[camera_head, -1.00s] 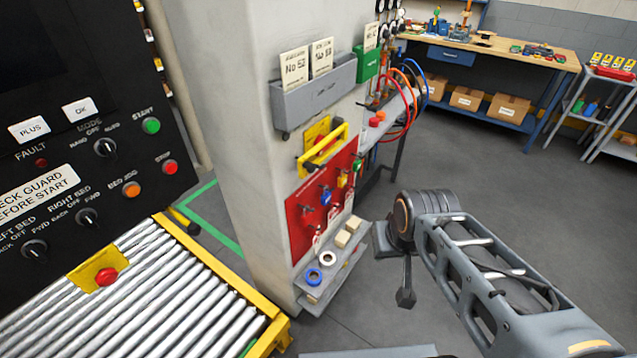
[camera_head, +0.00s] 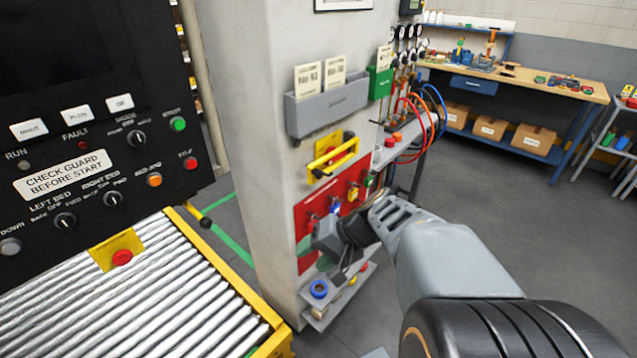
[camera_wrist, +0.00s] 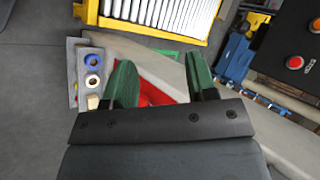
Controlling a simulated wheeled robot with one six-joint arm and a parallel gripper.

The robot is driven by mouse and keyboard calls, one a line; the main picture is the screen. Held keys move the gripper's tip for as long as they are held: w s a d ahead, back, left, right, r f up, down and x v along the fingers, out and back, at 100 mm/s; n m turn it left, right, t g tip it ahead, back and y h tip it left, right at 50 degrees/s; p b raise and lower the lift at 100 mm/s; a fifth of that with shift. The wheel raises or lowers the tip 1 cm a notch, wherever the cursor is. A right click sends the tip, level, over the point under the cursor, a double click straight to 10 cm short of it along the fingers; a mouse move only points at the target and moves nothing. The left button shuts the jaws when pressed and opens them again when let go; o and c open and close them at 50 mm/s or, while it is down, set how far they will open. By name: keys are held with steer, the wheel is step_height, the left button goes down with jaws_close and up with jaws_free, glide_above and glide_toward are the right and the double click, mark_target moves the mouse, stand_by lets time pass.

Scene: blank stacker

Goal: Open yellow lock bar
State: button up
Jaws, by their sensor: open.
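The yellow lock bar (camera_head: 333,156) is a yellow handle on a yellow plate, fixed to the side of the pale column above a red board (camera_head: 312,213). My gripper (camera_head: 328,262) is in front of the red board, below and apart from the bar. In the wrist view my gripper (camera_wrist: 160,82) shows two green fingers spread apart with nothing between them. Part of the red board (camera_wrist: 152,92) shows behind the fingers. My gripper and wrist hide part of the board in the head view. I cannot make out the lock bar clearly in the wrist view.
A grey card holder (camera_head: 327,107) juts from the column above the bar. A small shelf (camera_head: 338,293) with tape rolls juts out below. The control panel (camera_head: 85,130) and roller bed (camera_head: 140,290) stand at left. Hoses (camera_head: 415,118) hang at the right.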

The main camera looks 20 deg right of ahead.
steer(key=w+d+r+m+t+y, duration=0.2)
steer(key=w+d+m+t, duration=0.15)
steer(key=d+t, duration=0.2)
steer(key=m+t+h+b, duration=0.1)
steer(key=m+t+h, duration=0.1)
steer(key=m+t, duration=0.35)
glide_toward(321, 176)
steer(key=shift+n+t+h, duration=0.3)
steer(key=shift+n+t, duration=0.3)
steer(key=shift+n, duration=0.2)
steer(key=x, duration=0.3)
steer(key=p+x, duration=0.1)
steer(key=x, duration=0.5)
steer(key=shift+s+a+f+p, duration=0.15)
steer(key=shift+a+f+p, duration=0.1)
steer(key=shift+f+p, duration=0.15)
jaws_close()
